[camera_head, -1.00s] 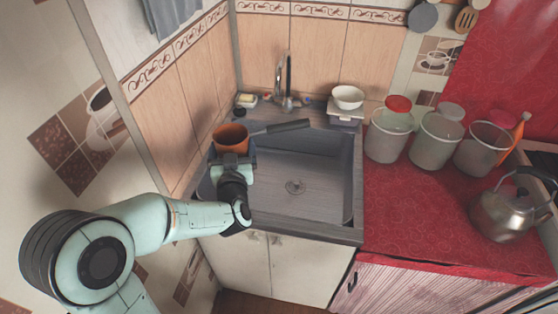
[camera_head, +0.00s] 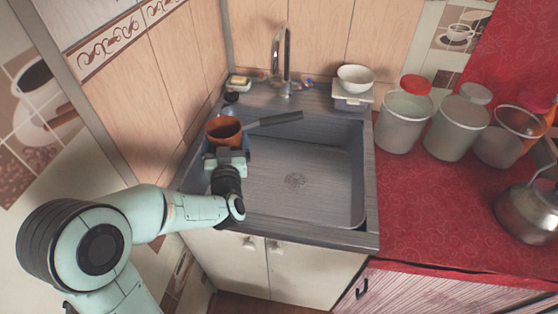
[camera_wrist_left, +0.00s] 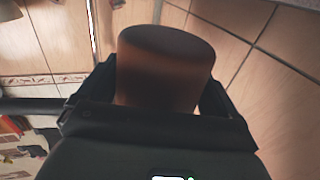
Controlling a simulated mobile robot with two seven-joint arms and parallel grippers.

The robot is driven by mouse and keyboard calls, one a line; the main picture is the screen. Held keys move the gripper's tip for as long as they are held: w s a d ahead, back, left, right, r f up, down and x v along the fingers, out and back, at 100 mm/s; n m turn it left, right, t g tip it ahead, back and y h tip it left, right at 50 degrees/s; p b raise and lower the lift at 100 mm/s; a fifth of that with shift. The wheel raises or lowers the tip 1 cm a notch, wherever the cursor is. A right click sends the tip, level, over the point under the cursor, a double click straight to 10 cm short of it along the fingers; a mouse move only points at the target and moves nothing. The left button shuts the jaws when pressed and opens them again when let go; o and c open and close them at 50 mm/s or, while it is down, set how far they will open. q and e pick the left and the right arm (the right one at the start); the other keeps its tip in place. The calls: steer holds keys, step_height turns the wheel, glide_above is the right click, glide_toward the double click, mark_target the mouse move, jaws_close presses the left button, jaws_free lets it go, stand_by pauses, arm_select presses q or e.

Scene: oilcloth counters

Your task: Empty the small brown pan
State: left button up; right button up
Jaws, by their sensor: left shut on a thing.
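The small brown pan (camera_head: 224,131) is above the left side of the sink (camera_head: 310,185), its dark handle (camera_head: 275,118) pointing right. It looks close to upright in the head view; what is inside it is too small to tell. My left gripper (camera_head: 226,154) is shut on the pan from the near side. In the left wrist view the pan's brown wall (camera_wrist_left: 165,70) stands between the two dark fingers, with the handle (camera_wrist_left: 30,104) going off to the left. My right gripper is in no view.
A faucet (camera_head: 284,60) stands behind the sink, with a white bowl (camera_head: 355,76) on a scale-like box at its right. Several lidded containers (camera_head: 404,118) and a kettle (camera_head: 530,208) stand on the red counter. The sink basin is clear, with a drain in its floor.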

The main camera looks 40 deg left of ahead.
arm_select(q)
steer(key=shift+r, duration=0.2)
steer(key=shift+w+d+r+m+p, duration=0.25)
steer(key=shift+d+r+m+p, duration=0.1)
steer(key=shift+m+p, duration=0.5)
steer(key=shift+w+d+r+m+p, duration=0.1)
steer(key=shift+w+d+m+p, duration=0.2)
steer(key=shift+p, duration=0.4)
steer(key=shift+f+m, duration=0.2)
steer(key=shift+m, duration=0.25)
steer(key=shift+w+d+f+m+t+p, duration=0.1)
steer(key=shift+w+d+f+m+p, duration=0.25)
steer(key=shift+m+p, duration=1.2)
steer(key=shift+w+d+f+m+t+p, duration=0.15)
steer(key=shift+w+d+m+p, duration=0.35)
steer(key=shift+m+p, duration=1.05)
steer(key=shift+w+d+f+m+t+p, duration=0.1)
steer(key=shift+w+d+f+m+p, duration=0.25)
steer(key=shift+m+p, duration=1.2)
arm_select(e)
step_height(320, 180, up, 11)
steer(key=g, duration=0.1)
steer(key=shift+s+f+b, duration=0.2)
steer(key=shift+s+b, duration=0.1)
steer(key=shift+b, duration=0.05)
